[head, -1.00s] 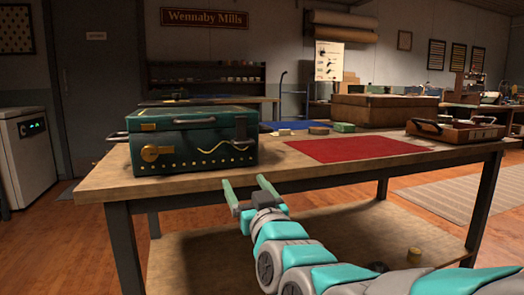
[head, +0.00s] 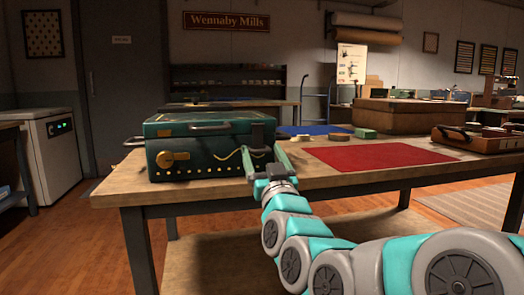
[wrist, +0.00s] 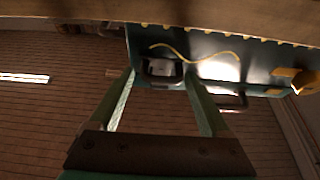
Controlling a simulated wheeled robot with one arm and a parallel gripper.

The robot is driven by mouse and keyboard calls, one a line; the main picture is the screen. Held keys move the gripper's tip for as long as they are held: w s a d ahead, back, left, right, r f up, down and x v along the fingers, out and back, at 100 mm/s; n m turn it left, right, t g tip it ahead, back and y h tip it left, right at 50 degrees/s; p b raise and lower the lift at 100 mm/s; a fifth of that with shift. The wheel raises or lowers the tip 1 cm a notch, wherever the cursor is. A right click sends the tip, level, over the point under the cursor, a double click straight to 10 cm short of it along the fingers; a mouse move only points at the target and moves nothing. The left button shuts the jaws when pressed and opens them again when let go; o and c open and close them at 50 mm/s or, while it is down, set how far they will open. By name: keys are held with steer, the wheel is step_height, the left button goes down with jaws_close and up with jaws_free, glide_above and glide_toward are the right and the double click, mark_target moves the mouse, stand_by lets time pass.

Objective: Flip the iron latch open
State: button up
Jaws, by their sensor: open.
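A green chest (head: 190,147) with brass trim stands on the left part of the wooden table, its lid down. The dark iron latch (head: 262,131) is at the right end of its front, partly hidden by my gripper. A round brass fitting (head: 168,160) sits at the left of the front. My gripper (head: 263,160) is open just in front of the chest's right end. In the wrist view, which shows the chest (wrist: 208,64) upside down, the latch (wrist: 161,70) appears between the open fingertips (wrist: 160,77). I cannot tell whether they touch it.
A red mat (head: 380,156) lies on the table (head: 330,182) right of the chest, with small round and green items behind it. A wooden tray (head: 478,139) stands at the far right.

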steer(key=shift+w+a+r, duration=0.15)
steer(key=shift+w+r, duration=0.05)
steer(key=shift+w, duration=0.3)
steer(key=shift+c, duration=0.3)
